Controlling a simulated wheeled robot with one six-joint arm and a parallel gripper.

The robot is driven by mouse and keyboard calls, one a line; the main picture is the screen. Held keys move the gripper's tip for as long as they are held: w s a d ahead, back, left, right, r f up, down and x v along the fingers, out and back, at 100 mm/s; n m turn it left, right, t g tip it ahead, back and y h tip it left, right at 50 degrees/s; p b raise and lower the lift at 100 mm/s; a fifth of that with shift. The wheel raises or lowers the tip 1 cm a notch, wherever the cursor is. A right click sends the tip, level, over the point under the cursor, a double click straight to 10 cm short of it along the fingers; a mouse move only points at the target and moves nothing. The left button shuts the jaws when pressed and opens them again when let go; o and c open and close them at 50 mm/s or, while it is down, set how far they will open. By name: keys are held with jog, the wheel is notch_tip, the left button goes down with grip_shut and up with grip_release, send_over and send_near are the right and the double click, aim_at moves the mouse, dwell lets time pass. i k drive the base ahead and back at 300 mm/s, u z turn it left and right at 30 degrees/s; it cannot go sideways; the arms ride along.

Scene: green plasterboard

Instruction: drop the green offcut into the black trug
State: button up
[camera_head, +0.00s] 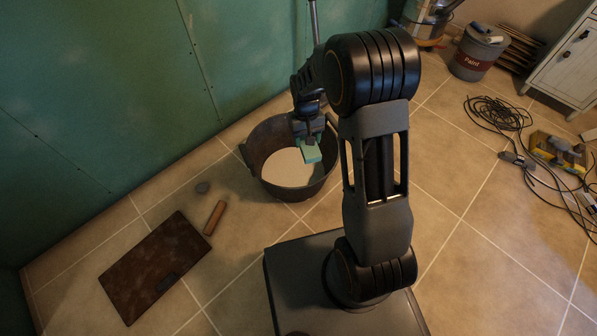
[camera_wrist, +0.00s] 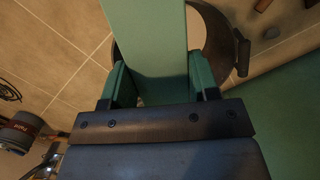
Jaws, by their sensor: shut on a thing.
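The green offcut (camera_head: 309,151) is a small pale green block, held in my gripper (camera_head: 308,140) in the head view. In the wrist view the offcut (camera_wrist: 150,40) is a long pale green slab between the two fingers of my gripper (camera_wrist: 158,84), which is shut on it. The black trug (camera_head: 287,186) stands on the tiled floor below, with a pale round area inside it. The offcut appears over the trug's opening in both views. In the wrist view the trug's rim and handle (camera_wrist: 243,55) show behind the offcut, which hides much of the trug.
A brown board (camera_head: 155,266) and a wooden-handled tool (camera_head: 214,217) lie left of the trug. The green wall (camera_head: 100,90) stands close behind. Cables (camera_head: 497,113) and a paint bucket (camera_head: 477,55) are at the right.

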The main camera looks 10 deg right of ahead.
aim_at(297, 173)
jog(key=u, duration=3.85)
jog(key=k, duration=2)
jog(key=z, duration=1.4)
jog(key=i, duration=0.5)
